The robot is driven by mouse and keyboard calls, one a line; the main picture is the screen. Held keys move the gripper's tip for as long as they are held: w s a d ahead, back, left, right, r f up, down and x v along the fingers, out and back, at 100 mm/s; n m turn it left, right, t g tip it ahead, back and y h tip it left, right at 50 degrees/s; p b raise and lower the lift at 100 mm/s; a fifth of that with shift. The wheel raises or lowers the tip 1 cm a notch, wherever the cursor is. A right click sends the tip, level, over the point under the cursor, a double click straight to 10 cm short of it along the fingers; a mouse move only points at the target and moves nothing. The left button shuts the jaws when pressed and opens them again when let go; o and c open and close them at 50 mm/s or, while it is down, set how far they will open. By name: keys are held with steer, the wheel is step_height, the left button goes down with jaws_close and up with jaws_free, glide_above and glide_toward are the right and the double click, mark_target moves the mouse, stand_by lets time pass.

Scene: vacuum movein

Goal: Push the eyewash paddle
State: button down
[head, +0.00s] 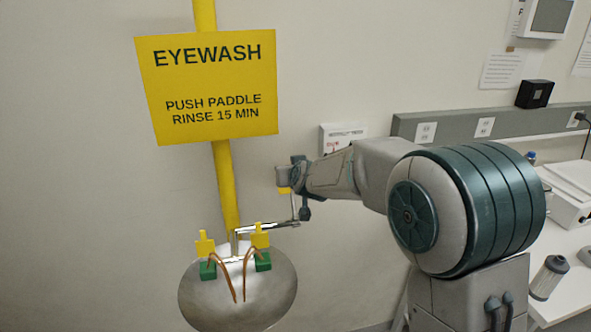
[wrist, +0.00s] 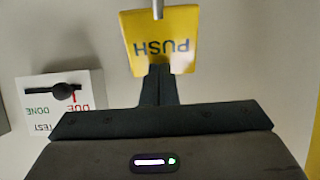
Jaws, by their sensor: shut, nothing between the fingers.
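The yellow eyewash paddle (wrist: 158,35) fills the top middle of the wrist view, with PUSH upside down on it. A thin metal rod runs into its top edge. My gripper (wrist: 158,70) is shut and empty, its fingertips overlapping the paddle's lower edge. I cannot tell whether they touch it. A metal lever (head: 265,227) runs from there to the eyewash bowl (head: 250,305), which has green and yellow nozzles.
A yellow pipe (head: 228,190) and a yellow EYEWASH sign (head: 207,87) stand at the wall. A white box (wrist: 62,105) with a black knob and test labels is left in the wrist view. A white table (head: 575,290) with a canister (head: 549,278) is at right.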

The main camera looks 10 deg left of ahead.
steer(key=shift+r, duration=0.25)
steer(key=shift+s+d+r, duration=0.1)
steer(key=shift+s, duration=0.1)
steer(key=p+v, duration=0.1)
steer(key=v, duration=1.2)
steer(key=shift+r, duration=0.4)
steer(key=s+d+f+m+g+h, duration=0.2)
steer(key=s+d+f+g, duration=0.2)
steer(key=s+d, duration=0.7)
steer(key=s+d+f+m+g+h, duration=0.2)
steer(key=s+d+f+g+h, duration=0.1)
steer(key=s+d, duration=0.9)
steer(key=s+f+g, duration=0.1)
steer(key=s+f, duration=0.1)
steer(key=s, duration=0.1)
steer(key=shift+s+f+m+b, duration=0.15)
steer(key=shift+f+m+b, duration=0.15)
steer(key=shift+f+b, duration=0.1)
